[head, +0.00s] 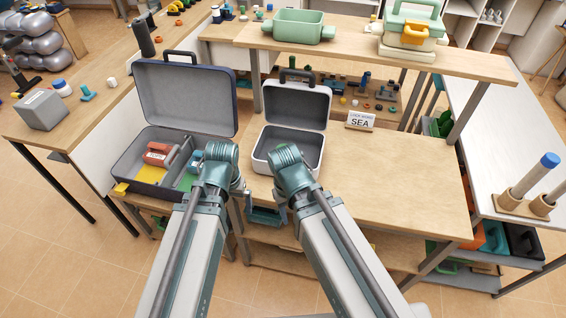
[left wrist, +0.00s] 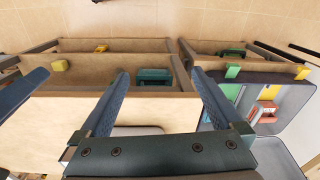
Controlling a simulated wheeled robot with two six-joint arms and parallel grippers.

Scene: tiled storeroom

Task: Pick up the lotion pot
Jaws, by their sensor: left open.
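No pot is plainly marked as lotion. A small white pot with a blue lid (head: 61,88) on the left table looks most like it, but I cannot be sure. It stands upright beside a grey box, well away from my grippers. My left gripper (head: 264,212) is low between my two forearms, by the front edge of the middle table. In the left wrist view its fingers (left wrist: 160,75) are wide apart with nothing held between them.
An open dark case (head: 182,100) holding coloured items stands left of my arms. An open white case (head: 296,105) looks empty. A SEA sign (head: 360,120) stands behind the clear right part of the middle table. The grey box (head: 41,110) is at the far left.

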